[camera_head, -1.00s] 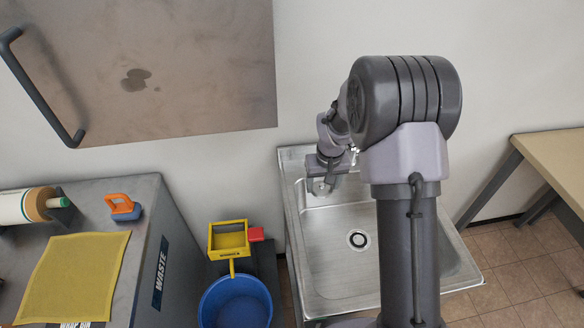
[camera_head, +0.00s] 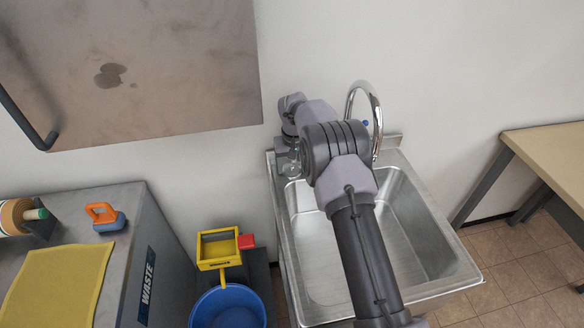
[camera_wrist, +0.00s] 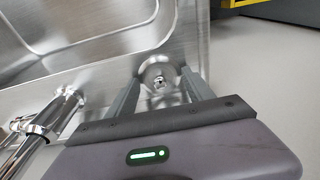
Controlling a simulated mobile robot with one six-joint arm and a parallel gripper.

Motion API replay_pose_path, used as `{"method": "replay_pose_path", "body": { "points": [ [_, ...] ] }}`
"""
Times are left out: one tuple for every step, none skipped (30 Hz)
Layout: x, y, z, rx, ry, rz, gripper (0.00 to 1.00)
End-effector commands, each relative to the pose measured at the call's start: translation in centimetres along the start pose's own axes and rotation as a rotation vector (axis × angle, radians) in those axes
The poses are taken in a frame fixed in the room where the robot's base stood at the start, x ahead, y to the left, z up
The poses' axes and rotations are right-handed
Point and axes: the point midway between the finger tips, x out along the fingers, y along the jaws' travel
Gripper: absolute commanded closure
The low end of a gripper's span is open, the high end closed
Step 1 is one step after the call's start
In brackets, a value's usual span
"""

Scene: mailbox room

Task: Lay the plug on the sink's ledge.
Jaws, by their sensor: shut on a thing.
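The plug (camera_wrist: 157,70) is a round, shiny metal disc with a small fitting in its middle. In the wrist view it sits between the fingertips of my gripper (camera_wrist: 160,82), which is shut on it. The steel sink (camera_head: 425,215) stands against the wall in the head view. Its ledge (camera_head: 392,158) runs along the back and also shows as bare metal in the wrist view (camera_wrist: 100,76). My gripper (camera_head: 288,163) is at the back left corner of the sink, over or close to the ledge. I cannot tell whether the plug touches the metal.
A chrome tap (camera_head: 378,115) rises from the ledge right of my gripper. My arm hides part of the basin. A grey counter (camera_head: 130,235) with a yellow mat (camera_head: 60,285), a yellow bin (camera_head: 220,247) and a blue bucket (camera_head: 230,305) are left. A wooden table (camera_head: 550,150) is right.

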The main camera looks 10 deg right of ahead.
Motion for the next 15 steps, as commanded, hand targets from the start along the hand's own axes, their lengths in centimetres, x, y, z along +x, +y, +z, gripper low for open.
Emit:
{"method": "replay_pose_path", "body": {
  "points": [
    [-0.15, 0.0, -0.02, 0.0, 0.0, 0.0, 0.79],
    [-0.17, 0.0, -0.02, 0.0, 0.0, 0.0, 0.79],
    [-0.18, 0.0, -0.02, 0.0, 0.0, 0.0, 0.79],
    [-0.15, 0.0, -0.01, 0.0, 0.0, 0.0, 0.79],
    [-0.07, 0.0, 0.01, 0.0, 0.0, 0.0, 0.79],
    [0.08, 0.0, 0.04, 0.0, 0.0, 0.0, 0.79],
    [0.19, 0.0, 0.05, 0.0, 0.0, 0.0, 0.79],
    [0.1, 0.0, 0.04, 0.0, 0.0, 0.0, 0.34],
    [0.07, 0.0, 0.04, 0.0, 0.0, 0.0, 0.26],
    [0.06, 0.0, 0.03, 0.0, 0.0, 0.0, 0.2],
    [0.06, 0.0, 0.03, 0.0, 0.0, 0.0, 0.18],
    [0.06, 0.0, 0.03, 0.0, 0.0, 0.0, 0.18],
    [0.05, 0.0, 0.03, 0.0, 0.0, 0.0, 0.18],
    [0.05, 0.0, 0.03, 0.0, 0.0, 0.0, 0.18],
    [0.05, 0.0, 0.03, 0.0, 0.0, 0.0, 0.18]
  ]
}}
